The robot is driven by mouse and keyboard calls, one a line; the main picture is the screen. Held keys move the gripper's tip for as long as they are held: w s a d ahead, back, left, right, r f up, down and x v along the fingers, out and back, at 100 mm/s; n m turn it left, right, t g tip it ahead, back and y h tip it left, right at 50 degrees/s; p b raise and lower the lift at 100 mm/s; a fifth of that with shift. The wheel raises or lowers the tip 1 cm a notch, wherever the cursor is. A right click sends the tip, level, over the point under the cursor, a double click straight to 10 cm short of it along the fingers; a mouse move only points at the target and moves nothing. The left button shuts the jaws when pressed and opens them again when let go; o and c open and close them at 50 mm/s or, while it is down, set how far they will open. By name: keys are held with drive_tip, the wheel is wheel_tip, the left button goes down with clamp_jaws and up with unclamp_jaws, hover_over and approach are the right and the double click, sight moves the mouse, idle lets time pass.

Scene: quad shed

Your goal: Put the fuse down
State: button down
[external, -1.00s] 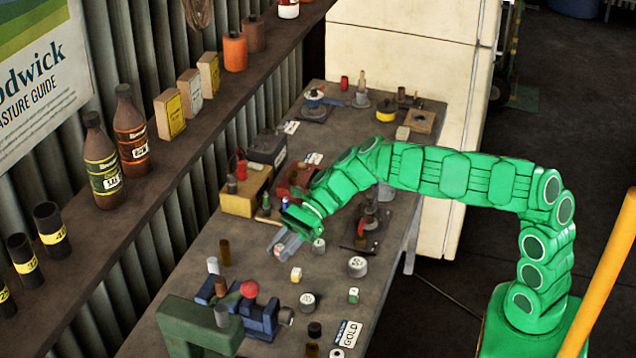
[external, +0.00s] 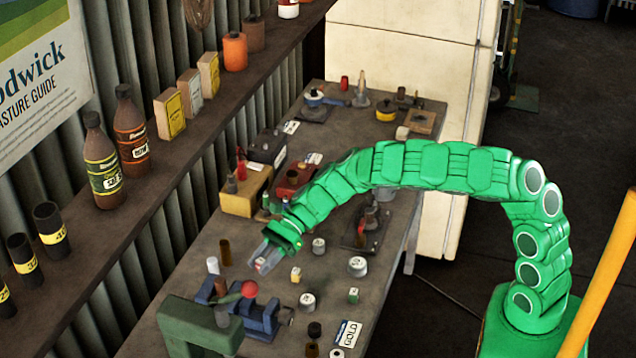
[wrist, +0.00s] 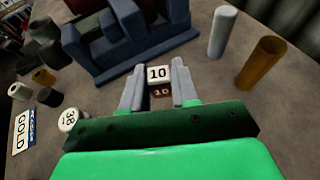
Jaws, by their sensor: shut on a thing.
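My gripper (external: 264,262) is shut on a small fuse. In the wrist view the fuse (wrist: 158,74) sits between the two grey fingertips, with a white face marked 10 and a dark red face below it, also marked 10. In the external view the fuse is small and mostly hidden by the fingers. I cannot tell whether the fuse touches the bench top.
A brown cylinder (external: 226,252) and a pale cylinder (wrist: 222,32) stand near the gripper. Several small weights and a GOLD card (external: 347,334) lie to the right.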

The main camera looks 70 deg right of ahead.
sight(263, 281)
drive_tip(key=shift+w+f, duration=0.15)
drive_tip(key=shift+f, duration=1.5)
drive_tip(key=shift+f, duration=0.65)
drive_tip(key=c, duration=0.9)
unclamp_jaws()
drive_tip(key=shift+o, duration=0.2)
drive_tip(key=shift+r, duration=0.1)
drive_tip(key=shift+r, duration=0.55)
drive_tip(key=v, duration=1.2)
drive_tip(key=shift+r, duration=0.1)
